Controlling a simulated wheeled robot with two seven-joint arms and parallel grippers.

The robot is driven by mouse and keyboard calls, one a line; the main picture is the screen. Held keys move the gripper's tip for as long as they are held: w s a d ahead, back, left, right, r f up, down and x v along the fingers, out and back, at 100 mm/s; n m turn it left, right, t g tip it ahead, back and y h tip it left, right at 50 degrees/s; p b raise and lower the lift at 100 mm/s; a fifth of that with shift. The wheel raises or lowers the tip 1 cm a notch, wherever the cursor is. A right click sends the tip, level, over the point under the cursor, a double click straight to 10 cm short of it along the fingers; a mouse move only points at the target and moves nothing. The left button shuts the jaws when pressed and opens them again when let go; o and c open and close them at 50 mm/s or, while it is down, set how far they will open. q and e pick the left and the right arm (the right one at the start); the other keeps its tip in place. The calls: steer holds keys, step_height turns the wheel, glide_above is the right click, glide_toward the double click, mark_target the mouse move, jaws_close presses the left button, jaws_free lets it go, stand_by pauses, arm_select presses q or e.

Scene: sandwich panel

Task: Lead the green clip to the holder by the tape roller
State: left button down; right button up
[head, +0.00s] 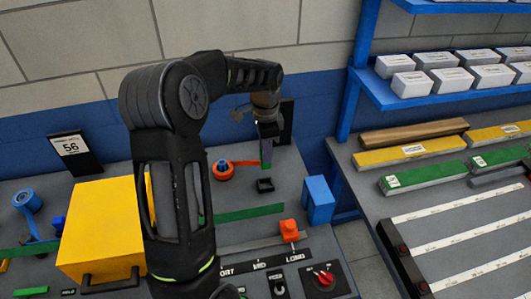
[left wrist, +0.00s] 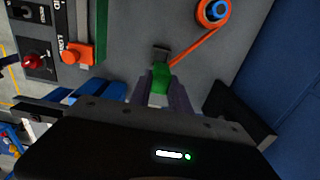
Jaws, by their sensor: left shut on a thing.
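The green clip (head: 266,154) is between the fingers of my left gripper (head: 267,139), which is shut on it above the grey bench. In the left wrist view the clip (left wrist: 162,79) shows between the two purple fingertips of the gripper (left wrist: 162,88). The small black holder (head: 265,185) is just below the clip in the head view; it also shows in the left wrist view (left wrist: 160,52). The tape roller (head: 222,169), orange with a blue hub, is to the left. An orange tape strip runs from it to the clip. My right gripper is not in view.
A yellow box (head: 100,230) with a handle is at the left. A blue block (head: 319,199) and an orange block (head: 289,230) stand right of the holder. A black upright plate (head: 287,120) is behind the gripper. A dial panel (head: 323,280) is in front.

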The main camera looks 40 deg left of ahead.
arm_select(q)
steer(key=shift+r, duration=0.1)
stand_by(0.4)
steer(key=shift+r, duration=0.4)
steer(key=shift+f, duration=0.1)
